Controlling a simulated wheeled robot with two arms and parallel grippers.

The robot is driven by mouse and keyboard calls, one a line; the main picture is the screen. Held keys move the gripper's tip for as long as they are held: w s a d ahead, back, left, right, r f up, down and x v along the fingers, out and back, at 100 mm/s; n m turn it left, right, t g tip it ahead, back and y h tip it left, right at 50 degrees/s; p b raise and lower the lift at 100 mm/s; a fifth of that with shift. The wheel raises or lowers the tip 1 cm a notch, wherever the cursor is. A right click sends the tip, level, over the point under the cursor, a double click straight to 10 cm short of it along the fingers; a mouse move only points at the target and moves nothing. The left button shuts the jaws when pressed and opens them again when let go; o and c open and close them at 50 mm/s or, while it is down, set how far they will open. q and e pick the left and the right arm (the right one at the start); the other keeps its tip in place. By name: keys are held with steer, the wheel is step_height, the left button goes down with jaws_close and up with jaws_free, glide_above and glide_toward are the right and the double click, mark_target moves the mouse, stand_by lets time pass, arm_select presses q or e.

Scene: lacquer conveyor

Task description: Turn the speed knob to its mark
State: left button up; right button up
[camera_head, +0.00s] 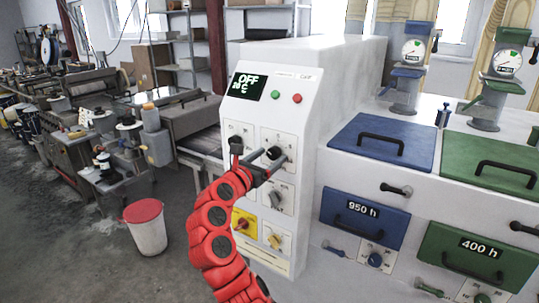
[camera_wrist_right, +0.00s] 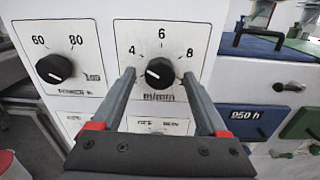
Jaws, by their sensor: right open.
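The speed knob (camera_wrist_right: 160,72) is round and black, on a white plate marked 4, 6, 8 and m/min. Its pale pointer line is turned to the left, below the 4. I cannot make out a separate target mark on the dial. My right gripper (camera_wrist_right: 159,76) is open, with one finger on each side of the knob; I cannot tell whether they touch it. In the head view my red right arm reaches up to the panel, and the right gripper (camera_head: 277,156) is at the knob (camera_head: 273,153). My left gripper is not in view.
A second black knob (camera_wrist_right: 54,69), marked 60 and 80, sits left of the speed knob. The display (camera_head: 246,87) reads OFF and 20 C. Green and red buttons (camera_head: 297,98) are beside it. A yellow switch plate (camera_head: 243,222) is lower. A white bin (camera_head: 146,232) stands left.

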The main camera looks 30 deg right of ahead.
steer(key=shift+d, duration=0.15)
steer(key=shift+c, duration=0.4)
jaws_close()
